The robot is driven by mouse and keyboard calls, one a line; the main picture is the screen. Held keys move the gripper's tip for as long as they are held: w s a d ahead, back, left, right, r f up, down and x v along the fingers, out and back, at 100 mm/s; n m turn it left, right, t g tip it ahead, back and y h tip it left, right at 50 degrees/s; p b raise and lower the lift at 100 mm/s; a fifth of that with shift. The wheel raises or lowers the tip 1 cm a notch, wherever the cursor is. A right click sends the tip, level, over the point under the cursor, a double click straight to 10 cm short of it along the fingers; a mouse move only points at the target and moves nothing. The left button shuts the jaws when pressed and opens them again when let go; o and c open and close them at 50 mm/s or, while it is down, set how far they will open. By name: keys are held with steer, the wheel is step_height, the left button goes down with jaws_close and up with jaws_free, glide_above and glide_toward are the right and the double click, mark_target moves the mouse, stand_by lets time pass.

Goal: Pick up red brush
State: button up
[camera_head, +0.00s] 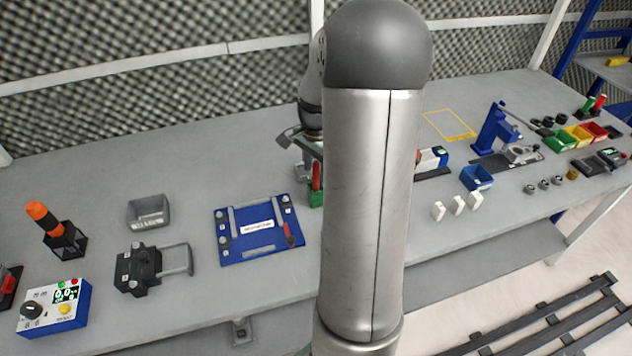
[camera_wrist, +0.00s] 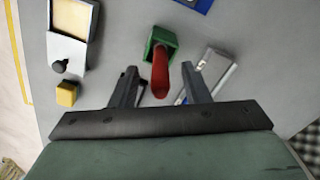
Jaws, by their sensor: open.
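The red brush (camera_wrist: 160,80) stands in a small green holder (camera_wrist: 163,40) in the wrist view. My gripper (camera_wrist: 159,75) is open, with one finger on each side of the red brush. I cannot tell whether the fingers touch it. In the head view the red brush (camera_head: 316,177) rises from the green holder (camera_head: 316,197) just left of my arm. My gripper (camera_head: 306,140) is just above it there, partly hidden by my arm.
A blue fixture board (camera_head: 262,248) lies left of the holder. A grey bin (camera_head: 149,211) and a black clamp device (camera_head: 138,268) stand farther left. In the wrist view a silver object (camera_wrist: 222,68) lies right of the brush, and a yellow block (camera_wrist: 67,93) lies left.

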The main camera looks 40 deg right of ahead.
steer(key=shift+f, duration=0.95)
steer(key=shift+c, duration=0.2)
jaws_close()
